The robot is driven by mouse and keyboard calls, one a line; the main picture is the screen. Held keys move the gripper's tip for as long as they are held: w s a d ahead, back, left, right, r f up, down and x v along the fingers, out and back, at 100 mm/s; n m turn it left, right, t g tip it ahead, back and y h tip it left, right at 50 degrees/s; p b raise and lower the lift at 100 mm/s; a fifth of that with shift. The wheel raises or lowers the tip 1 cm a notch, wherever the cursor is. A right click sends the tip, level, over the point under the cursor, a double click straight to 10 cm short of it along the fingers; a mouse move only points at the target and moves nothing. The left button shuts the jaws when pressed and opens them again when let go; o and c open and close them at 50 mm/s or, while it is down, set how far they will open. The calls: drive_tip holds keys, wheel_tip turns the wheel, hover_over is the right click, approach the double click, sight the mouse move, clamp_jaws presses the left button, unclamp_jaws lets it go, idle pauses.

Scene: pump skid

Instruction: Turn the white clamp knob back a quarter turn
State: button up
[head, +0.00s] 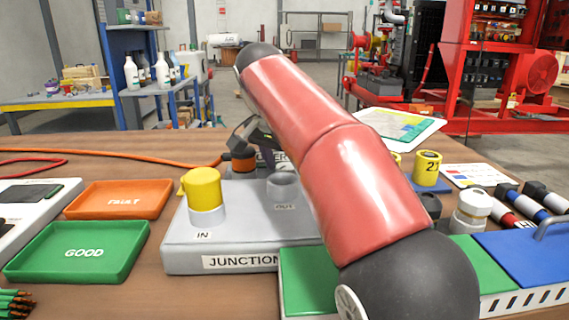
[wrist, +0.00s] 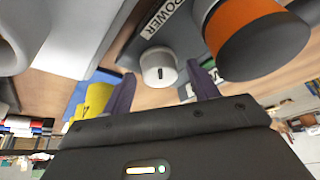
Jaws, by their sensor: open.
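The white clamp knob (wrist: 158,68) shows in the wrist view as a short white cylinder with a dark slot mark on its face, close to the POWER label. I cannot pick it out in the head view, where my red arm covers part of the junction box (head: 185,262). My gripper (wrist: 161,72) is open, with its two dark fingers to either side of the knob in the picture. I cannot tell whether the tips reach around it or stop short. In the head view my gripper (head: 252,135) is partly hidden behind my arm, above the far side of the box.
A dark connector with an orange band (wrist: 245,28) stands close to the right finger; it also shows in the head view (head: 243,162). A yellow cap (head: 203,188) stands at IN. Orange (head: 118,200) and green (head: 75,250) trays lie left. An orange cable crosses behind.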

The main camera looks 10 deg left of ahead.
drive_tip(key=c, duration=1)
drive_tip(key=shift+n, duration=0.4)
drive_tip(key=n+y, duration=0.1)
drive_tip(key=n+p, duration=0.1)
drive_tip(key=n, duration=0.1)
drive_tip(key=shift+d+r+n+y+p, duration=0.2)
drive_tip(key=shift+n+y+p, duration=0.1)
drive_tip(key=shift+y, duration=0.1)
drive_tip(key=n+y+p, duration=0.1)
drive_tip(key=n, duration=0.1)
drive_tip(key=n+y+p, duration=0.1)
drive_tip(key=n, duration=0.2)
drive_tip(key=shift+d+p, duration=0.15)
drive_tip(key=shift+p, duration=0.2)
drive_tip(key=n+g+y+p, duration=0.1)
drive_tip(key=n, duration=0.3)
drive_tip(key=shift+w+f, duration=0.1)
drive_tip(key=shift+w, duration=0.05)
drive_tip(key=shift+w+d+n+g+y, duration=0.1)
drive_tip(key=shift+n+g+y, duration=0.3)
drive_tip(key=shift+n, duration=0.75)
drive_tip(key=shift+n+g+y, duration=0.1)
drive_tip(key=shift+n+g, duration=0.5)
drive_tip(key=shift+n, duration=0.55)
